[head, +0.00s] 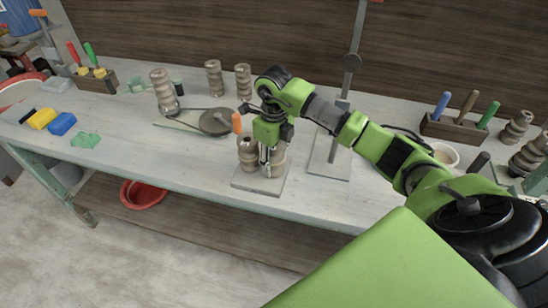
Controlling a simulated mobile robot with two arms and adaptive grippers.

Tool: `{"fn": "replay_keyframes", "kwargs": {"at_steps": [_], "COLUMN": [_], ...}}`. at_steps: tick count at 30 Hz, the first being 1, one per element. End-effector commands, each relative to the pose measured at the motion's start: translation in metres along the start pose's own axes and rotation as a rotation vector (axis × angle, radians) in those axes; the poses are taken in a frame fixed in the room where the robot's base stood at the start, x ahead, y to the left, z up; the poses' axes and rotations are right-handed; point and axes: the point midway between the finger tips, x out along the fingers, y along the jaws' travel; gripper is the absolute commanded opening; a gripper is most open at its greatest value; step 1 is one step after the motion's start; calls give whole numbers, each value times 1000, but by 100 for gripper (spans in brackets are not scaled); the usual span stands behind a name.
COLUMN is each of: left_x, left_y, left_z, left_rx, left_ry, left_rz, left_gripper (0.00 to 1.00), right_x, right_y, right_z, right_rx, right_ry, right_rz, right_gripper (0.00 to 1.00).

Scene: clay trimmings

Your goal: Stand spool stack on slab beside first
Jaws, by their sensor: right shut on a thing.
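A beige ribbed spool stack (246,155) stands upright on the pale square slab (246,184) near the table's front edge. A second spool stack (278,164) is right beside it, over the right part of the slab. My right gripper (265,156) points down from above and is shut on this second stack, which looks upright. The gripper partly hides it. I cannot tell whether its base touches the slab or whether the two stacks touch. My left gripper is not in view.
More spool stacks (213,78) stand at the back, one (164,92) by a dark grey disc (216,121). Sponges (62,124) lie at left. The table left of the slab is clear.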

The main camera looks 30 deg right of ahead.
Motion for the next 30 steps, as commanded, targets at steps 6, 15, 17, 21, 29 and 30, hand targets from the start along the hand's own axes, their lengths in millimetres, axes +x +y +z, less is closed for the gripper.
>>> {"fn": "replay_keyframes", "kwargs": {"at_steps": [6,15,17,21,29,30], "left_x": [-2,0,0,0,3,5], "left_y": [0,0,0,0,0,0], "left_z": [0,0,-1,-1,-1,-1], "left_rx": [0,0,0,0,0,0], "left_ry": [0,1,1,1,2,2], "left_rz": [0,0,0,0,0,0], "left_gripper": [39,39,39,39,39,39], "right_x": [2,6,6,6,-7,-14], "right_y": [0,0,0,0,-1,-1], "right_z": [1,0,0,0,2,2], "right_rx": [0,0,0,0,0,0], "right_ry": [-5,-2,-2,-2,-7,-7], "right_rz": [-1,0,0,0,-2,-3], "right_gripper": [13,58,58,58,58,58]}}
